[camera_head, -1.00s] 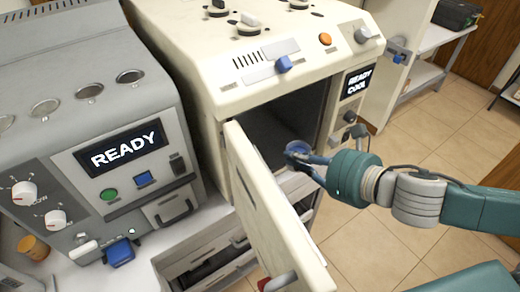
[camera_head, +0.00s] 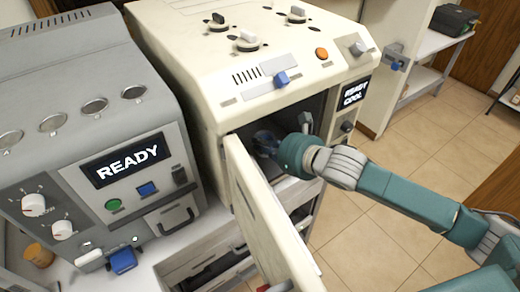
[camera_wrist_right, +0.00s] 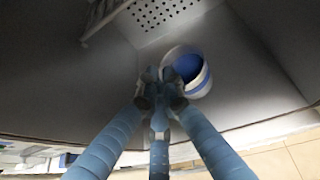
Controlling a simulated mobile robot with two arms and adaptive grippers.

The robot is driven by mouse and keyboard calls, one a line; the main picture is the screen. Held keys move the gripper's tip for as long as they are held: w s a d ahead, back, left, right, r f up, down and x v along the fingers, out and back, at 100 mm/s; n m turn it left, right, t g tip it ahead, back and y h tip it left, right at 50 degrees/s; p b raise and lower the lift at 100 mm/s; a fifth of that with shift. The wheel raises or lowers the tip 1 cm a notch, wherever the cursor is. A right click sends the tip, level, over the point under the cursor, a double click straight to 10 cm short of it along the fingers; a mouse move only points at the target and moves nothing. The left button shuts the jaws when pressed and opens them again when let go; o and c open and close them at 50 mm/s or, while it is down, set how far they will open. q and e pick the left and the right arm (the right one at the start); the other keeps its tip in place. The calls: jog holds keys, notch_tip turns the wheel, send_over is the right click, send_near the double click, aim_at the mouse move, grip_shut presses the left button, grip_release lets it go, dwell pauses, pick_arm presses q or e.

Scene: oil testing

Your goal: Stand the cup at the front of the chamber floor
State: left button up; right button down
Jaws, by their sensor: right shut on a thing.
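The cup (camera_wrist_right: 201,82) is pale on the outside with a blue inside. In the right wrist view its open mouth shows just beyond the fingertips. My right gripper (camera_wrist_right: 160,82) is shut on the cup at its near side. In the head view the right gripper (camera_head: 271,148) reaches through the open front of the cream oven into the chamber (camera_head: 295,118), where the cup is dim and hard to make out. I cannot tell whether the cup touches the chamber floor (camera_wrist_right: 250,85). My left gripper is not in view.
The cream oven door (camera_head: 262,205) stands open toward me, left of my right arm. A slatted rack (camera_wrist_right: 105,18) and a perforated panel (camera_wrist_right: 160,12) show inside the chamber. A grey machine (camera_head: 90,110) reading READY stands at left. Tiled floor lies open at right.

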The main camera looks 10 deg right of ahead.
notch_tip(320, 180, down, 2)
jog(key=shift+f+p, duration=0.25)
jog(key=shift+p, duration=0.1)
jog(key=shift+w+a+f+p, duration=0.1)
jog(key=shift+w+f+p, duration=0.05)
jog(key=shift+f+p, duration=0.2)
jog(key=shift+w+f, duration=0.25)
jog(key=shift+f, duration=0.1)
jog(key=c, duration=1.9)
grip_release()
jog(key=shift+s, duration=0.1)
jog(key=b+v, duration=0.3)
jog(key=v, duration=0.9)
